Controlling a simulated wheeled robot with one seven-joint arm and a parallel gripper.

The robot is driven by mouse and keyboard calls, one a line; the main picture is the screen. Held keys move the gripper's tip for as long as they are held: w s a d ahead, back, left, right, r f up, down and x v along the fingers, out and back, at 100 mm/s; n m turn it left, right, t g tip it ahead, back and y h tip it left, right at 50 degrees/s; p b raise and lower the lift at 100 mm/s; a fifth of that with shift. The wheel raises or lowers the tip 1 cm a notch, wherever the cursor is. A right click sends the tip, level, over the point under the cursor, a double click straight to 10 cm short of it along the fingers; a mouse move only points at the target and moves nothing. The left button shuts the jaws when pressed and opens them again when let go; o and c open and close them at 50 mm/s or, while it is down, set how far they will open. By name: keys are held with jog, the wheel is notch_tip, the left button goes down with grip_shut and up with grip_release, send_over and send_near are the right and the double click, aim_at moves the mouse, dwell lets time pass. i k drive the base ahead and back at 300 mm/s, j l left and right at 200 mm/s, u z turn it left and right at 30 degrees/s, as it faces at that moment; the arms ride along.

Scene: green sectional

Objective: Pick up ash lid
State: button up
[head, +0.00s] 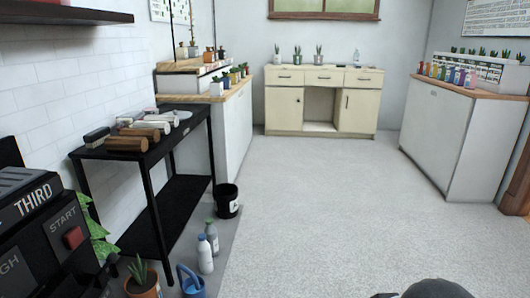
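I cannot make out for certain which thing is the ash lid. A black side table (85,152) at the left bears several small things. Among them are brown wooden rolls or logs (127,144), a grey and pale block (97,134), and a pale, flat, roundish thing (180,115) near the far end, too small to identify. My gripper's fingers do not show. Only a dark rounded shape, apparently part of my arm, shows at the bottom edge, well apart from the table.
A black bin (228,202), two bottles (205,255), a blue watering can (191,283) and a potted plant (142,280) stand by the table. A dark machine (45,235) fills the lower left. White cabinets (448,135) stand right. The middle floor (320,210) is clear.

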aim_at(181, 115)
jog(key=i+l, duration=0.1)
jog(key=i, duration=0.45)
jog(key=i+l, duration=0.15)
jog(key=i, duration=0.45)
jog(key=i+l, duration=0.1)
jog(key=i, duration=0.45)
jog(key=i+l, duration=0.1)
jog(key=i, duration=0.5)
jog(key=u, duration=0.05)
